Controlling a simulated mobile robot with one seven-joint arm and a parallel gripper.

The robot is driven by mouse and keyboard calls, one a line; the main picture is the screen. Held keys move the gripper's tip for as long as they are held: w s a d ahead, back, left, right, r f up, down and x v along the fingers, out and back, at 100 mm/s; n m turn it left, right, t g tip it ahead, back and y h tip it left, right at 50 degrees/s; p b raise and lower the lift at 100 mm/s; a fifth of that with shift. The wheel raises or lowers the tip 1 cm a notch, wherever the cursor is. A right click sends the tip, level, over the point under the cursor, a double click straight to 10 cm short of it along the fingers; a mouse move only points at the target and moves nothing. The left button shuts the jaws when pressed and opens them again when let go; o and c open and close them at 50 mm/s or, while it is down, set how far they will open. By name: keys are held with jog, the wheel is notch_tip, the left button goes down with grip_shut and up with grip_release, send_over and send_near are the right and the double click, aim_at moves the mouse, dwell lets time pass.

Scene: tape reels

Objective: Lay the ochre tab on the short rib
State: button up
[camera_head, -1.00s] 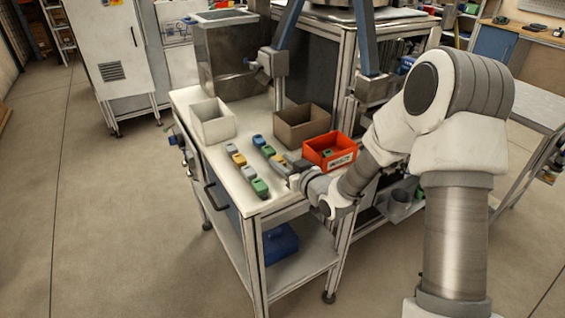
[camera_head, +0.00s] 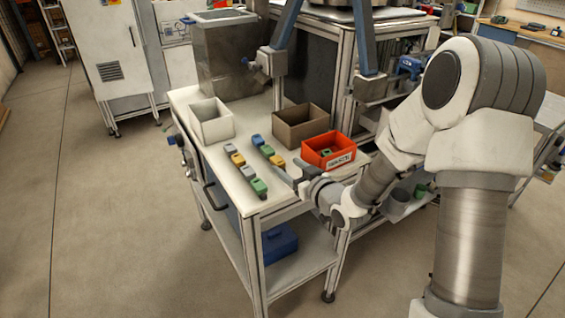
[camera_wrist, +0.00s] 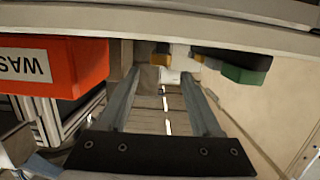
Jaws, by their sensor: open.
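Two rows of small coloured blocks lie on the white bench top. The left row has an ochre tab (camera_head: 238,160) between blue-grey and grey pieces, with a green block (camera_head: 259,187) at its near end. The right row shows blue, green and another ochre tab (camera_head: 277,160) at its near end. I cannot tell which strip is the short rib. My gripper (camera_head: 286,174) is beside the near end of the right row. In the wrist view my gripper (camera_wrist: 164,82) is open and empty, with ochre pieces and a green block (camera_wrist: 245,73) beyond the fingers, partly hidden by an edge.
An orange-red waste bin (camera_head: 345,158) stands close to my gripper and also fills the left of the wrist view (camera_wrist: 92,68). A brown bin (camera_head: 288,131) and a white bin (camera_head: 205,135) stand further back. The bench's front edge is near my arm.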

jog(key=s+d+r+m+g+h, duration=0.35)
jog(key=s+d+r+h, duration=0.7)
jog(key=d, duration=0.55)
jog(key=s+r+m+g+y, duration=0.2)
jog(key=s+r+m+g, duration=0.15)
jog(key=s, duration=1.75)
notch_tip(320, 180, up, 6)
jog(key=p, duration=0.5)
jog(key=shift+w+a+r+p, duration=0.2)
jog(key=shift+a+p, duration=0.15)
jog(key=shift+a, duration=0.05)
